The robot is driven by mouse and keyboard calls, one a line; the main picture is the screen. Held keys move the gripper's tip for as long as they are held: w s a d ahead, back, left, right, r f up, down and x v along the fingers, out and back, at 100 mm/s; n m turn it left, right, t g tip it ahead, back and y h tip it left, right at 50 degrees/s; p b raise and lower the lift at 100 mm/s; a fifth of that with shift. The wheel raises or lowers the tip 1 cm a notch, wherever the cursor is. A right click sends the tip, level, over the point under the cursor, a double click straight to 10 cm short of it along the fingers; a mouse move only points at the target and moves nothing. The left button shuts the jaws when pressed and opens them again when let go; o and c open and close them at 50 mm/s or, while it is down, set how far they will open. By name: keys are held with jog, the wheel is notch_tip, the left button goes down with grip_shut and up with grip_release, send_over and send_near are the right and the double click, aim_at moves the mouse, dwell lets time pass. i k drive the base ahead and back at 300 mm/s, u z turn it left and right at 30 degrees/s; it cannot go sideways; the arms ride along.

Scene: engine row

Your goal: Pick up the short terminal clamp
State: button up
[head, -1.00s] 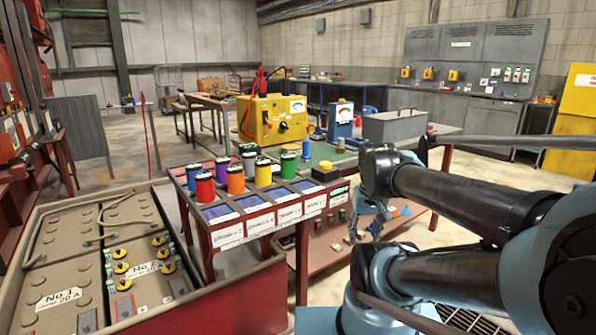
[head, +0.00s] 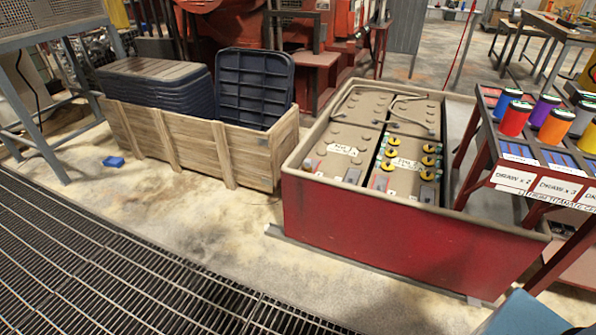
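I cannot make out a short terminal clamp in the head view. The right battery has several yellow caps. Grey bars or straps (head: 412,122) lie across the far part of the battery tops; I cannot tell exactly what they are. My gripper is out of view. Only a teal part of my own body shows at the bottom right corner.
A wooden crate (head: 232,158) left of the tray holds dark blue lids. A small blue object (head: 113,162) lies on the floor. A red rack (head: 520,175) with coloured canisters stands at the right. Floor grating (head: 120,260) runs along the front left. The concrete between is clear.

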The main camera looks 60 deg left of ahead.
aim_at(308, 166)
jog(key=u, duration=2.4)
jog(key=k, duration=0.95)
jog(key=u, duration=0.3)
jog(key=i, duration=1.6)
jog(key=z, duration=0.45)
